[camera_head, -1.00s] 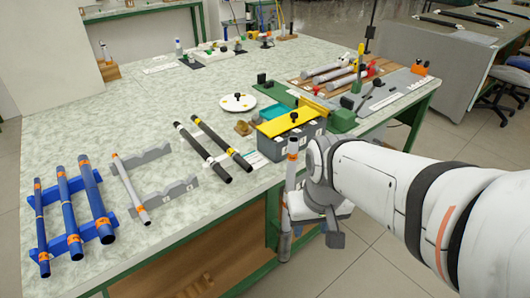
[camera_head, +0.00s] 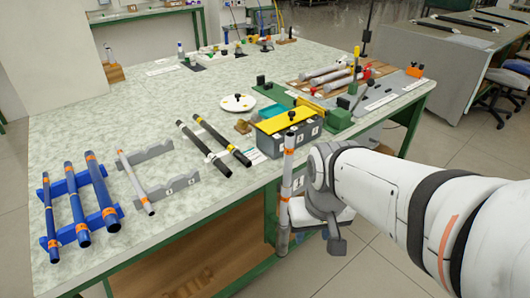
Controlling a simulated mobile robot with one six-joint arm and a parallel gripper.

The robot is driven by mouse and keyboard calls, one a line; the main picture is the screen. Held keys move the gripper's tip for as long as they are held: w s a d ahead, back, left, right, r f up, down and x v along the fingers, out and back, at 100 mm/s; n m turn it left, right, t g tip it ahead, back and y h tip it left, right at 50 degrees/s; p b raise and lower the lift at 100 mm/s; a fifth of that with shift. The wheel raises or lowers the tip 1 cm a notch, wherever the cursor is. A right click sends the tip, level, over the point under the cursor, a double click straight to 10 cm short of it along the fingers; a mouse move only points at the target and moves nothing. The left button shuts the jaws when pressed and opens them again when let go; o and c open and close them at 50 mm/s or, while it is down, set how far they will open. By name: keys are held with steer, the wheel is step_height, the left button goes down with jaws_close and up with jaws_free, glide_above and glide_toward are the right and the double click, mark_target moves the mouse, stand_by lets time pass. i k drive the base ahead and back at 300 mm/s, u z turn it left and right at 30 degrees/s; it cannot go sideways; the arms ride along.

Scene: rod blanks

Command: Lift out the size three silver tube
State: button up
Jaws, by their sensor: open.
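My gripper (camera_head: 304,208) is in front of the table edge at the right, below the grey box. Its fingertips are largely hidden. A silver tube with orange bands (camera_head: 287,183) stands upright at the gripper's left side, in front of the table edge. I cannot tell whether it lies between the jaws. Another, thinner silver tube with orange bands (camera_head: 135,183) lies in the left slots of the grey rack (camera_head: 181,181), away from the gripper. The rack's other slots are empty. Its small number labels are too small to read.
A blue rack (camera_head: 70,186) holds blue tubes at the far left. Two black tubes (camera_head: 203,147) lie beside the grey rack. The grey box with a yellow lid (camera_head: 290,119) stands near the table edge. Grey cylinders (camera_head: 325,74) lie on a board behind it.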

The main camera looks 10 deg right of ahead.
mark_target(289, 150)
steer(key=k, duration=0.85)
